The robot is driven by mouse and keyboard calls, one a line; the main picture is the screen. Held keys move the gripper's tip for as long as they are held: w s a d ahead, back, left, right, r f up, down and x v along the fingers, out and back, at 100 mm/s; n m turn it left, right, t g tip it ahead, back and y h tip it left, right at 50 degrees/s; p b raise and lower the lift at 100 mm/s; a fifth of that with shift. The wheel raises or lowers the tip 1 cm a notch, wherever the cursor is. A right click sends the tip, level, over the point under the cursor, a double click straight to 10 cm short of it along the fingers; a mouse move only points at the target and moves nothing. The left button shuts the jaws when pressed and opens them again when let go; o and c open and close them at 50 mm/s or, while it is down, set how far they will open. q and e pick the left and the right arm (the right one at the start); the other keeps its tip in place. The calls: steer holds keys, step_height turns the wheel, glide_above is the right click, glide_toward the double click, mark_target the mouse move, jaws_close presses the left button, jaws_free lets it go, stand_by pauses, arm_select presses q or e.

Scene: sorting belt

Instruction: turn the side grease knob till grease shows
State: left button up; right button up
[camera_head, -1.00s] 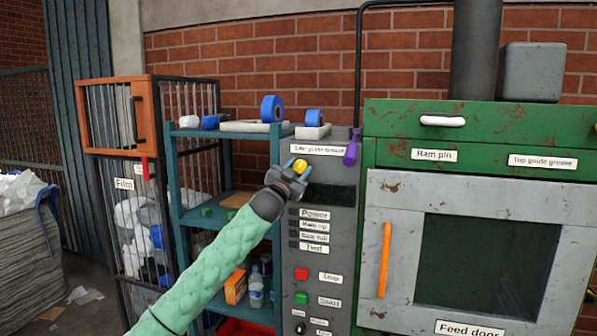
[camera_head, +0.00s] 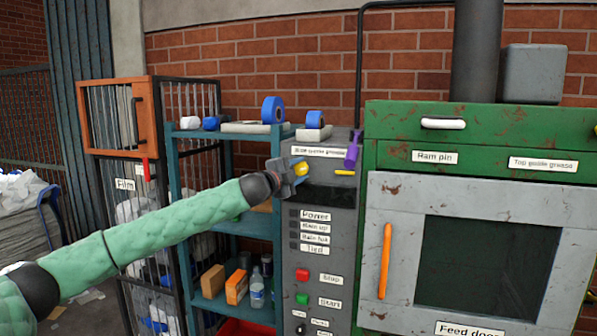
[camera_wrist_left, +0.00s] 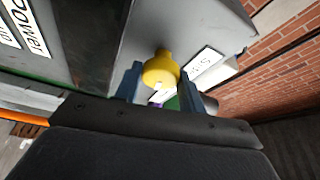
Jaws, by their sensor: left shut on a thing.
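The yellow side grease knob (camera_head: 301,169) is on the grey control panel (camera_head: 293,229), below the "Side guide grease" label (camera_head: 320,152). My left gripper (camera_head: 297,169) is shut on the knob, coming at it from the left. In the left wrist view the knob (camera_wrist_left: 160,68) sits between the two blue-grey fingers. A short yellow strip (camera_head: 345,173) shows on the panel to the right of the knob, above the dark display window (camera_head: 328,196). It looks like grease. My right gripper is out of view.
A purple-handled thing (camera_head: 352,152) hangs beside the label. The red stop (camera_head: 302,274) and green start (camera_head: 302,298) buttons are lower on the panel. A teal shelf (camera_head: 232,139) stands close on the left, and the green press (camera_head: 465,115) on the right.

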arm_select(q)
steer(key=shift+m+g+y, duration=0.3)
steer(key=shift+m+g, duration=0.1)
steer(key=shift+m, duration=0.6)
steer(key=shift+f, duration=0.1)
steer(key=shift+d, duration=0.1)
steer(key=o, duration=1)
steer(key=shift+c, duration=0.2)
